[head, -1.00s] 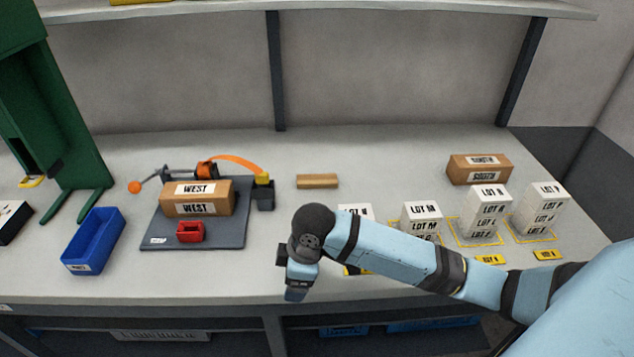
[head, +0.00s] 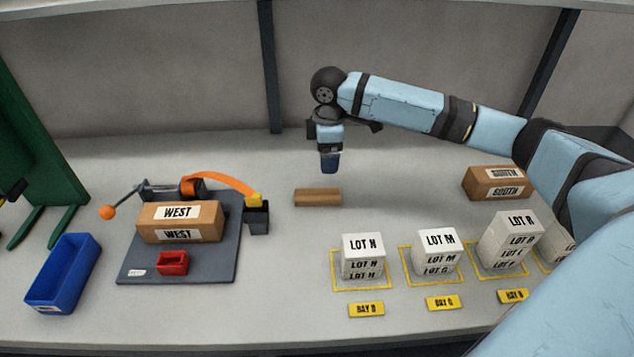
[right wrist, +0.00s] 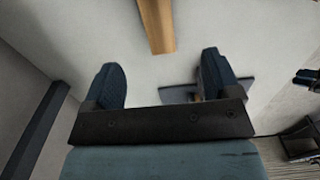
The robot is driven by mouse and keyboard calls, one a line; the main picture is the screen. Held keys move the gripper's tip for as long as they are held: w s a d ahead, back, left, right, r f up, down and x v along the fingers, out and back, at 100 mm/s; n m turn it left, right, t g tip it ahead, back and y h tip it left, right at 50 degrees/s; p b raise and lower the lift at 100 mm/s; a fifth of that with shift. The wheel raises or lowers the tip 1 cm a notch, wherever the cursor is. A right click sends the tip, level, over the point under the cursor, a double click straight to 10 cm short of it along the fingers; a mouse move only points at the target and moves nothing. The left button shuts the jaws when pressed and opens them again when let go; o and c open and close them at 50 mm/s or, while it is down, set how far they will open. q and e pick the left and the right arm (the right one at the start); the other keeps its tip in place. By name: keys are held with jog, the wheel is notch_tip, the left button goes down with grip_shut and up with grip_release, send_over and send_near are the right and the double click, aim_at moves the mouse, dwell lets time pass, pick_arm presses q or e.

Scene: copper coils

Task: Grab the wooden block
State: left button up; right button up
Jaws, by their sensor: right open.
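The wooden block (head: 317,197) is a small light-brown bar lying flat on the bench, near the middle of the head view. My right gripper (head: 329,166) hangs above and behind it, apart from it, with its fingers pointing down. In the right wrist view the two dark fingers (right wrist: 163,82) are spread apart with nothing between them. The block also shows there (right wrist: 158,24), beyond the fingertips at the top edge. My left gripper is not clearly in view; only a dark piece shows at the left edge of the head view.
Left of the block are an orange-handled clamp (head: 225,183) on a dark plate, a WEST box (head: 180,220), a red bin (head: 172,263) and a blue bin (head: 64,272). White LOT stacks (head: 362,255) stand front right; a SOUTH box (head: 493,183) is behind them. Bench around the block is clear.

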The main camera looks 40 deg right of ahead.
send_over(327, 194)
notch_tip(327, 194, down, 8)
jog(key=shift+r+b, duration=0.1)
jog(key=shift+b, duration=0.25)
jog(key=shift+d+f, duration=0.1)
jog(key=shift+f, duration=2.8)
jog(key=c, duration=1)
